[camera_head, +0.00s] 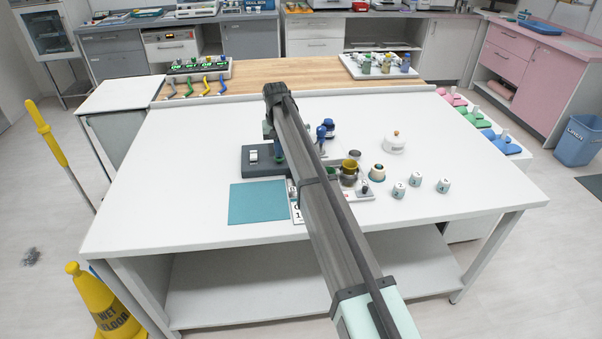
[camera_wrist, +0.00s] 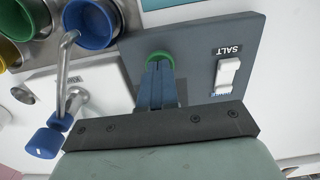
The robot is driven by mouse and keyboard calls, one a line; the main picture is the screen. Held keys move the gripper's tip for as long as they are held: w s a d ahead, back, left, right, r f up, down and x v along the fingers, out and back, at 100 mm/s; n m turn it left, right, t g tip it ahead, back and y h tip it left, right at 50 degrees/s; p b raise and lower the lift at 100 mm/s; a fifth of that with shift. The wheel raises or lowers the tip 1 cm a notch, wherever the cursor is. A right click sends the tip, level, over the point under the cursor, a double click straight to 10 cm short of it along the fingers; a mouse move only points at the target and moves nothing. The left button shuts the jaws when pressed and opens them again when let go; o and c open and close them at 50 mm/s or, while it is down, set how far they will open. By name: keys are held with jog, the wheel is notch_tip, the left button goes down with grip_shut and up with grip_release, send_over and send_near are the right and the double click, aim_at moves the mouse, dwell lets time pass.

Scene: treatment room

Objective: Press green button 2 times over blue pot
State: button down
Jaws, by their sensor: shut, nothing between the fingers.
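A dark grey panel (camera_wrist: 205,50) bears a round green button (camera_wrist: 159,56) and a white rocker switch (camera_wrist: 228,76) marked SALT. The panel also shows in the head view (camera_head: 252,167), left of my arm, which hides the button there. My gripper (camera_wrist: 159,68) is shut and empty. Its fingertips overlap the green button in the wrist view; I cannot tell whether it is pressed in. A blue round pot (camera_wrist: 91,22) with a metal rim is left of the fingers, partly behind a bent metal tube.
A teal mat (camera_head: 257,203) lies in front of the panel. Yellow (camera_head: 351,166) and other pots stand right of my arm. A blue-ended lever (camera_wrist: 45,142) is near the fingers. Several white marked blocks (camera_head: 415,180) and a white lidded jar (camera_head: 394,143) stand farther right. The table's left side is clear.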

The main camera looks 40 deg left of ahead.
jog(key=shift+f, duration=0.75)
jog(key=shift+r, duration=1.5)
jog(key=shift+r, duration=0.1)
notch_tip(320, 180, up, 6)
jog(key=shift+f, duration=0.1)
dwell(0.4)
dwell(0.4)
